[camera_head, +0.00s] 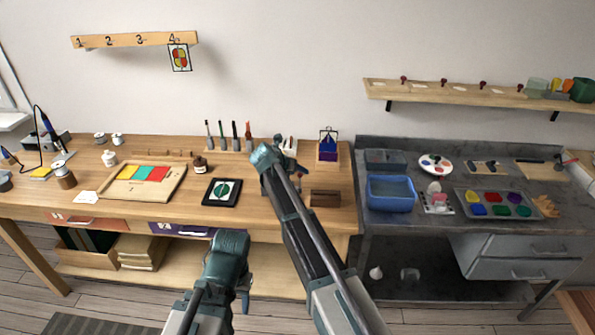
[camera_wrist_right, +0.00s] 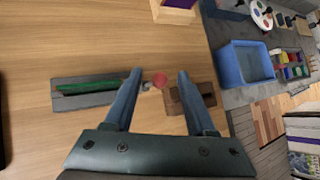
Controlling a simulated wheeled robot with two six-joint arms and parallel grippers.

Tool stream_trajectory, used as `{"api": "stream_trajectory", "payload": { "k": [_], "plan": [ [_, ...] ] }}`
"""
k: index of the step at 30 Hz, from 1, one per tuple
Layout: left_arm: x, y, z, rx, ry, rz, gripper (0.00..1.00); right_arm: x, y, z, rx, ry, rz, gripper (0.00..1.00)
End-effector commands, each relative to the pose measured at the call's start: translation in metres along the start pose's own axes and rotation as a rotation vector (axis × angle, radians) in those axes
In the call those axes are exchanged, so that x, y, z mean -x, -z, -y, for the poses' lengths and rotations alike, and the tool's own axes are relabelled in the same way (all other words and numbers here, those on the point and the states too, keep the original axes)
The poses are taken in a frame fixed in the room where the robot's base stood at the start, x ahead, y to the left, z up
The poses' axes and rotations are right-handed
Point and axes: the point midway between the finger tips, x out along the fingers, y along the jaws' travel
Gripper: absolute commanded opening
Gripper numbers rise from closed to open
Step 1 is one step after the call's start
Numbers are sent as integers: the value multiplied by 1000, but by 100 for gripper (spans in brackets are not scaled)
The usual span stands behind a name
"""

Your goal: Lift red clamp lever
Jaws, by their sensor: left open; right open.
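A small red round knob (camera_wrist_right: 160,80), which looks like the clamp lever's end, shows in the right wrist view between the fingertips of my right gripper (camera_wrist_right: 160,74). The fingers are open and nothing is held; I cannot tell how far below them the knob lies. A grey clamp bar (camera_wrist_right: 85,89) with a green strip lies to the left of the knob. A brown wooden block (camera_wrist_right: 190,98) is to its right, partly behind the right finger. My left gripper (camera_head: 242,292) is low in front of the bench, away from the clamp.
The brown block (camera_head: 325,198) stands near the wooden bench's right end. A black tile with a green disc (camera_head: 222,191) lies to the left of my right arm. A blue bin (camera_head: 391,194) sits on the grey counter. A purple-and-wood holder (camera_head: 328,148) stands behind.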

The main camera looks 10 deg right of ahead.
Motion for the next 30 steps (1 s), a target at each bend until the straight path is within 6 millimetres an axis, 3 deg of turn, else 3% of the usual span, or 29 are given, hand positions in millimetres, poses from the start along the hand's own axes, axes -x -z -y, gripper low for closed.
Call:
{"api": "stream_trajectory", "payload": {
  "k": [9, 15, 21, 30],
  "plan": [
    [51, -3, 5, 0, 0, 0, 50, 70, -4, 3, 2, -2, 1, 56],
    [75, -4, 7, 0, 0, 0, 50, 106, -4, 2, 1, -1, 2, 56],
    [88, -5, 8, -1, 0, 0, 50, 126, -2, 1, 1, -1, 2, 56],
    [90, -5, 9, -1, 0, 0, 50, 131, 0, 0, 0, 0, 2, 56]
  ]
}}
